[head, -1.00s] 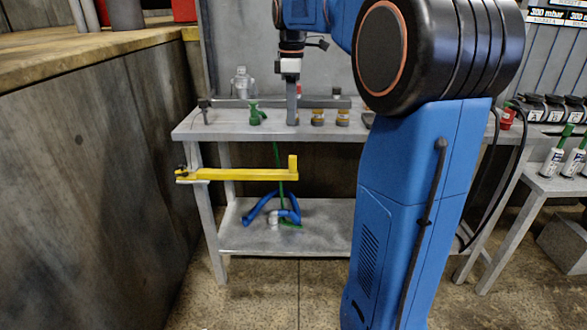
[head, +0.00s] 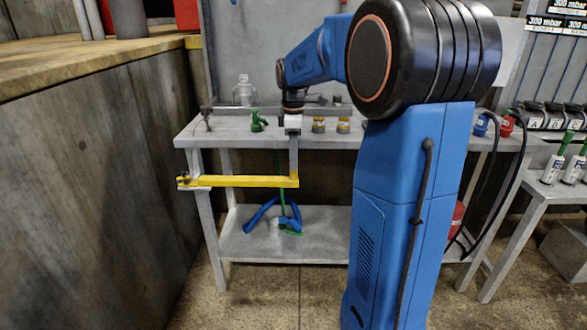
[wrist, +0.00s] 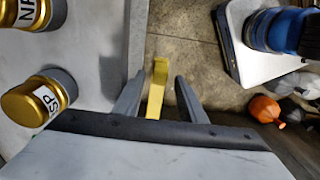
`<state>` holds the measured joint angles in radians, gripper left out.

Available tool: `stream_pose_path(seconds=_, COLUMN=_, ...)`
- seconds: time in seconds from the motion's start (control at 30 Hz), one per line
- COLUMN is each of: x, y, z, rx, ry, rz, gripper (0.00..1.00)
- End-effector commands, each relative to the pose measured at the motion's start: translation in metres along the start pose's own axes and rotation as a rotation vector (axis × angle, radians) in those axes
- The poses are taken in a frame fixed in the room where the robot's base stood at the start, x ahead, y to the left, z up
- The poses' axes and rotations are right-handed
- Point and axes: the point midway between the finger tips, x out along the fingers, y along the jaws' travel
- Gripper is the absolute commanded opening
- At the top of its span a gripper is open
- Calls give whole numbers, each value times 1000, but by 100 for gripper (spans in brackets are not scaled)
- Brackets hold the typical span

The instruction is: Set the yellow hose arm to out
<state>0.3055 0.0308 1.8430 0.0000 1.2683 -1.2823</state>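The yellow hose arm (head: 235,181) is a long level bar pivoted at the bench's front left leg. It runs to the right along the bench front, below the top. Its upright end post is hidden behind my gripper (head: 293,165) in the head view. In the wrist view the yellow post (wrist: 157,88) stands between the two grey fingers of my gripper (wrist: 158,92). The fingers are open, with a visible gap on both sides of the post.
The metal bench top (head: 230,131) lies behind my gripper and carries a green nozzle (head: 258,121) and gold-capped jars (head: 318,125). A blue-and-green hose (head: 285,222) lies on the lower shelf. A wooden-topped counter (head: 90,55) stands at the left. Floor in front is clear.

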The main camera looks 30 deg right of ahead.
Motion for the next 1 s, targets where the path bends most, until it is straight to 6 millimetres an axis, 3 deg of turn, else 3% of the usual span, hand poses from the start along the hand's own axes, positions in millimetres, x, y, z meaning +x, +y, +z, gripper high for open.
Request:
stream_pose_path(seconds=0.1, x=18, y=-1, z=0, rx=0, ry=-1, rz=-2, gripper=38)
stream_pose_path(seconds=0.3, x=37, y=0, z=0, rx=0, ry=0, rz=0, gripper=38)
stream_pose_path(seconds=0.67, x=42, y=0, z=0, rx=0, ry=0, rz=1, gripper=38)
stream_pose_path(seconds=0.7, x=42, y=0, z=0, rx=0, ry=0, rz=1, gripper=35)
stream_pose_path(seconds=0.87, x=42, y=0, z=0, rx=0, ry=0, rz=0, gripper=0)
stream_pose_path(seconds=1.0, x=42, y=0, z=0, rx=1, ry=0, rz=1, gripper=0)
